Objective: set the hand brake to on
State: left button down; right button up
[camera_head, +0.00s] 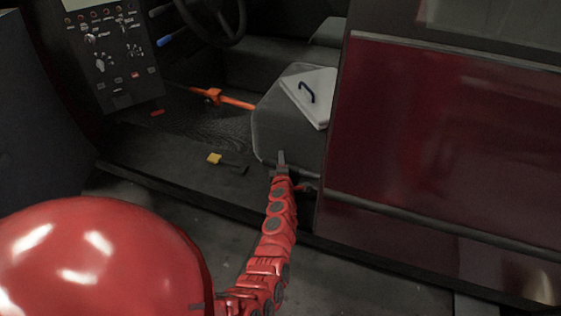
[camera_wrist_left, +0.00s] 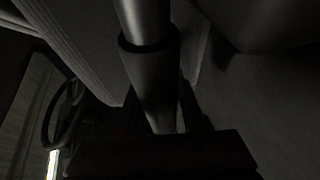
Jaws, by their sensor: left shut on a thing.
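My left gripper (camera_head: 281,162) is at the door opening, by the lower front corner of the seat. In the left wrist view a dark cylindrical bar (camera_wrist_left: 148,75) with a lighter shaft runs down between the fingers, and the gripper is shut on it. I cannot tell whether this bar is the hand brake. An orange lever (camera_head: 236,102) lies low on the cabin floor, left of the seat and apart from my gripper. My right gripper is out of view.
A dark red door panel (camera_head: 440,150) bounds the opening on the right. A control panel (camera_head: 115,60) and steering wheel (camera_head: 222,30) are at the upper left.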

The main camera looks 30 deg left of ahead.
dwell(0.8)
pick_arm(q)
notch_tip(320, 180, up, 9)
jog(key=d+m+t+y+p, duration=0.1)
jog(key=m+p, duration=0.3)
jog(key=shift+w+d+y, duration=0.25)
jog(key=shift+d+y, duration=0.15)
jog(key=shift+r, duration=0.1)
jog(key=c, duration=0.5)
grip_release()
jog(key=shift+d+m+t, duration=0.1)
jog(key=shift+m+t, duration=0.2)
